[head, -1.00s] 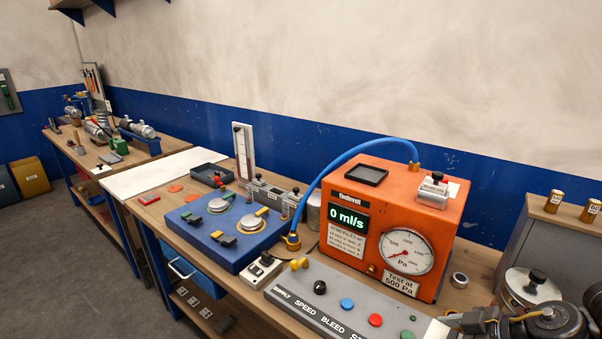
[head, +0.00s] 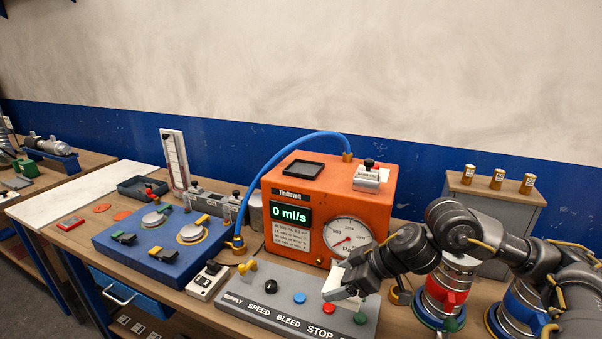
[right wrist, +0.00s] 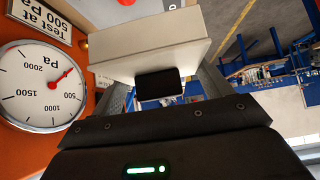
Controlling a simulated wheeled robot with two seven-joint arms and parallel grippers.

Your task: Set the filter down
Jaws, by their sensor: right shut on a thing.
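My right gripper (head: 345,291) reaches in from the right in the head view, over the right part of the grey control panel (head: 250,316) and in front of the orange tester (head: 384,192). In the right wrist view the gripper (right wrist: 162,84) is shut on a pale, cream-coloured block, the filter (right wrist: 150,42), by a black tab on it. The block's far side is hidden. My left gripper is not in view.
The tester's dial (head: 347,238) is close to my right gripper. A blue hose (head: 262,170) arches left of the tester. A blue fixture (head: 165,241) and a dark tray (head: 143,187) stand further left. Several small brass cylinders (head: 497,178) stand on a grey cabinet at right. A white board (head: 90,192) lies clear.

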